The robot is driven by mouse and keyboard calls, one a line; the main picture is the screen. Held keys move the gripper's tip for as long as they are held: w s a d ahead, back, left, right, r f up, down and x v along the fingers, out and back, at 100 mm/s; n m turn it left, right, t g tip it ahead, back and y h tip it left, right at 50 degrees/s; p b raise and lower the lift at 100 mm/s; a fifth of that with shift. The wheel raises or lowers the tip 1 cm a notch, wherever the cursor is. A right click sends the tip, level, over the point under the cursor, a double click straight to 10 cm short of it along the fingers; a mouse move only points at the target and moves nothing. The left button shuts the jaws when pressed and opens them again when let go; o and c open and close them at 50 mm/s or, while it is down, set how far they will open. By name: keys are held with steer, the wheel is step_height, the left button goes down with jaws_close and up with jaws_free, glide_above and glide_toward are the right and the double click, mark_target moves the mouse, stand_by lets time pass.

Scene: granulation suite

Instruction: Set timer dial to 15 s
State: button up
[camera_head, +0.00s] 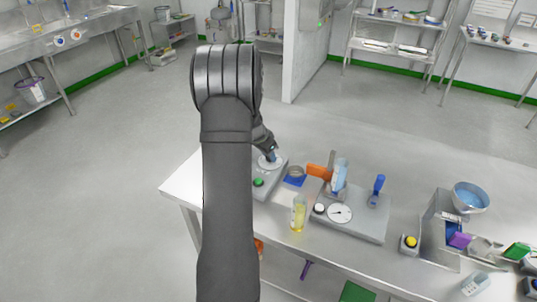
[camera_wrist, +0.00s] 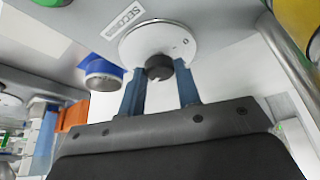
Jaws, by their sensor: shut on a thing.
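The timer is a grey box (camera_head: 276,183) with a round white dial face (camera_head: 263,164) and a green button (camera_head: 258,182), on the metal bench left of centre. The wrist view shows the dial face (camera_wrist: 140,44) close up, with a black knob (camera_wrist: 159,66) at its middle and a partly readable "SECO" label (camera_wrist: 124,19) beside it. My gripper (camera_head: 272,156) reaches down to the dial from behind my arm. In the wrist view its two blue fingers (camera_wrist: 160,78) stand either side of the knob, shut on it. The dial reading is too small to tell.
A beaker of yellow liquid (camera_head: 298,214) stands near the front edge. Farther right are a grey plate with a gauge (camera_head: 340,214), an orange-handled item (camera_head: 318,171) and a blue bowl (camera_head: 470,198).

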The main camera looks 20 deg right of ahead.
steer(key=shift+w+m, duration=0.1)
steer(key=shift+m, duration=0.5)
steer(key=shift+m+g, duration=0.3)
steer(key=shift+g, duration=0.1)
steer(key=o, duration=1)
steer(key=shift+c, duration=0.2)
